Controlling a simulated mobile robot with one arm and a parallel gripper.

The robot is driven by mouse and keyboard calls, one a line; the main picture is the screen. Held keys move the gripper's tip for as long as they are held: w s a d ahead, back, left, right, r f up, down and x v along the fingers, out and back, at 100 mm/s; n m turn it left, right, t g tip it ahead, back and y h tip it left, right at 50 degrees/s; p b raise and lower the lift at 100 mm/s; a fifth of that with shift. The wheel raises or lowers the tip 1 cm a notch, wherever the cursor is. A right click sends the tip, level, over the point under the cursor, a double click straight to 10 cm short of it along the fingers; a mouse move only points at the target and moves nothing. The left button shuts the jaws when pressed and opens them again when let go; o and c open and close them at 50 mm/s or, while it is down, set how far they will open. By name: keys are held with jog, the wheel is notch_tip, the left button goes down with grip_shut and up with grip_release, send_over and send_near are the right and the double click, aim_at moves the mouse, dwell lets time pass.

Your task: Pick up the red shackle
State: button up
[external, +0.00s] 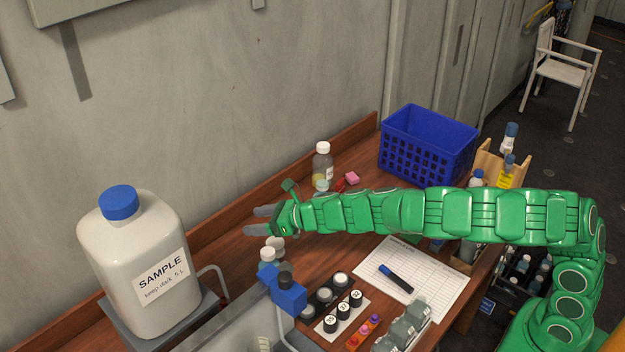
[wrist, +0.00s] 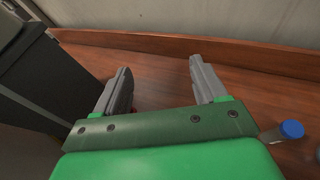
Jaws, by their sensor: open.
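My gripper (external: 260,220) is open and empty above the left part of the wooden desk, near its back ledge. A small red item (external: 340,186), which may be the red shackle, lies on the desk behind my forearm, to the right of the fingers. It is partly hidden and too small to make out its shape.
A clear bottle (external: 322,165) stands beside the red item, and a pink block (external: 352,178) lies next to it. A blue basket (external: 428,145) stands behind my arm. A large sample jug (external: 135,262) is at left. Vials, a clipboard sheet (external: 440,283) and a marker (external: 396,279) crowd the front.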

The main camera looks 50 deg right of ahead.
jog(key=s+a+f+n+g+y, duration=0.3)
jog(key=s+a+f+n, duration=0.15)
jog(key=a+f, duration=0.5)
jog(key=f, duration=0.2)
jog(key=a+f, duration=0.1)
jog(key=f, duration=0.3)
jog(key=shift+s+a+f, duration=0.2)
jog(key=shift+s+f, duration=0.15)
jog(key=shift+s, duration=0.05)
jog(key=shift+w+a+f, duration=0.1)
jog(key=shift+w+a, duration=0.3)
jog(key=shift+a, duration=0.05)
jog(key=shift+w+a+f, duration=0.15)
jog(key=shift+w+a, duration=0.05)
jog(key=shift+w, duration=0.1)
jog(key=shift+x, duration=2.75)
